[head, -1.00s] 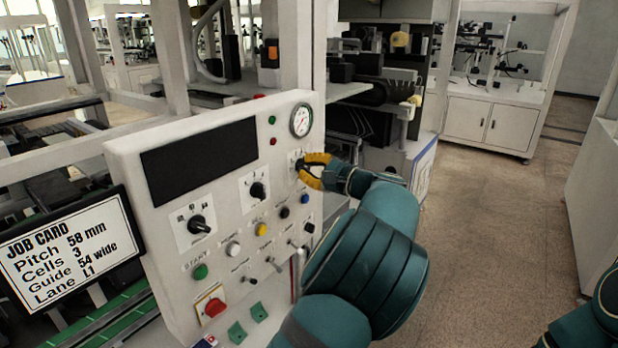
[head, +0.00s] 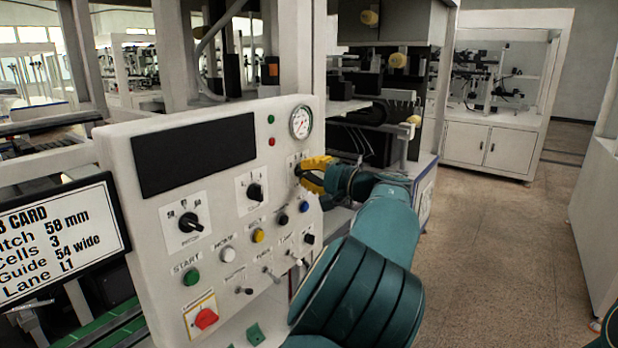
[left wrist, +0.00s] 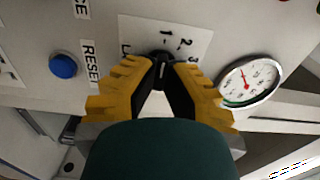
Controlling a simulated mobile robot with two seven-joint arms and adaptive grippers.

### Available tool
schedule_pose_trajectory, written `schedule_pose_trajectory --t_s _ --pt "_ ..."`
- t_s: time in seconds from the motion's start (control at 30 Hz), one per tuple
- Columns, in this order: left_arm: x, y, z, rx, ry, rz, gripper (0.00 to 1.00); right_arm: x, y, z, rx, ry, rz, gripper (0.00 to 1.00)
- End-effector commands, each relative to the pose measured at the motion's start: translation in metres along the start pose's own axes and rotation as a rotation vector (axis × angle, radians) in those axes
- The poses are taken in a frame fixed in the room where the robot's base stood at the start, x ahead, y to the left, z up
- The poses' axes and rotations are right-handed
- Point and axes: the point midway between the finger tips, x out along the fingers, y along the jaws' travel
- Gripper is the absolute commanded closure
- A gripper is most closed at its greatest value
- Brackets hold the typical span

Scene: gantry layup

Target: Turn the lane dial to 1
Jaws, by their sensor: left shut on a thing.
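The lane dial (left wrist: 161,57) is a small black knob on a white plate marked 1, 2 and 3 in the left wrist view. My left gripper (left wrist: 161,75), with yellow fingers and dark pads, is shut on it; the fingers cover much of the knob, so I cannot tell which number it points to. The job card (head: 60,240) at the left reads Lane L1. My right gripper is out of view.
A round gauge (head: 300,122) sits just above the lane dial. Other dials (head: 191,223), a blue button (head: 304,207), toggle switches and a red knob (head: 206,318) crowd the panel. Open floor (head: 500,230) lies to the right.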

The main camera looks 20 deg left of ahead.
Motion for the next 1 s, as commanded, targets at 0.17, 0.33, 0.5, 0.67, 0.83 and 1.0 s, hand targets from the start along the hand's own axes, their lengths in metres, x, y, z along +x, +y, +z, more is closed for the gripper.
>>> schedule_pose_trajectory --t_s 0.17,0.33,0.5,0.67,0.83,1.0 --pt "0.001 -0.002 0.000 -0.013 -0.001 -0.002 1.00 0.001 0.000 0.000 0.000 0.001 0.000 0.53" --pt "0.001 -0.002 0.000 -0.013 -0.001 -0.002 1.00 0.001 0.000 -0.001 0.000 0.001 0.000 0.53" --pt "0.001 -0.002 0.000 -0.012 -0.001 -0.002 0.72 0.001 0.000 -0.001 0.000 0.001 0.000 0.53" --pt "0.001 -0.001 0.000 -0.011 0.000 -0.002 0.60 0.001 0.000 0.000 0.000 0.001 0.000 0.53" --pt "0.000 -0.001 0.000 -0.010 0.000 -0.001 0.60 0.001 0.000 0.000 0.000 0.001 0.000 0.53" --pt "-0.012 -0.001 -0.001 -0.010 0.002 -0.001 0.60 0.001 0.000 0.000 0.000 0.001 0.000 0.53"
